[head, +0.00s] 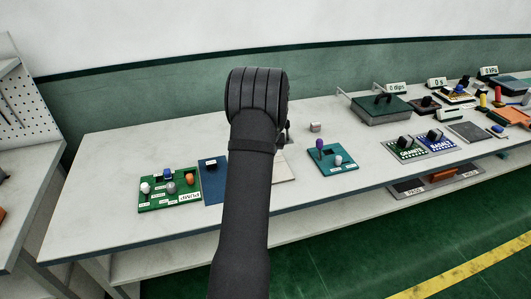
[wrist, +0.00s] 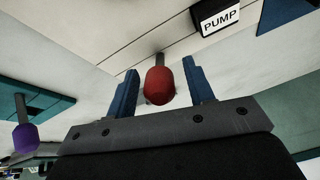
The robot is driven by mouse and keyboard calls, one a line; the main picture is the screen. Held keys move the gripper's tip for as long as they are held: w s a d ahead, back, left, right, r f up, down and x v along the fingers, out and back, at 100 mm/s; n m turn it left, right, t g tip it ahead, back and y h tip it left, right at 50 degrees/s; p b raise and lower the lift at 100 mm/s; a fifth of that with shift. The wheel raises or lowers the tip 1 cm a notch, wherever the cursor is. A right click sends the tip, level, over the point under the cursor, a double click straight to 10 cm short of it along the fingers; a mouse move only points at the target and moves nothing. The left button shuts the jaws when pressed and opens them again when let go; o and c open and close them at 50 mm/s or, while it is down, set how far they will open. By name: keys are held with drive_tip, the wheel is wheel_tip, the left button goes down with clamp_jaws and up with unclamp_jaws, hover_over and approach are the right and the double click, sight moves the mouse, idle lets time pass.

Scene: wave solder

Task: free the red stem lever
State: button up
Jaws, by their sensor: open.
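The red stem lever's red knob (wrist: 160,86) shows in the wrist view on a thin grey stem rising from a pale plate (wrist: 128,28). My gripper (wrist: 161,78) is open, with one blue finger on each side of the knob. A gap shows between the knob and each finger, so it is not gripped. A dark block with a PUMP label (wrist: 219,17) stands near the stem's foot. In the head view my arm hides the red lever, and only part of the pale plate (head: 285,168) shows beside it.
A teal plate (head: 340,164) with a purple knob (head: 319,144) lies to the right in the head view. A blue plate (head: 213,188) and a green board (head: 155,206) with several knobs lie to the left. A dark-green box (head: 381,112) stands farther right on the bench.

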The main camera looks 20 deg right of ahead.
drive_tip(key=shift+w+f, duration=0.2)
drive_tip(key=shift+f, duration=0.3)
clamp_jaws()
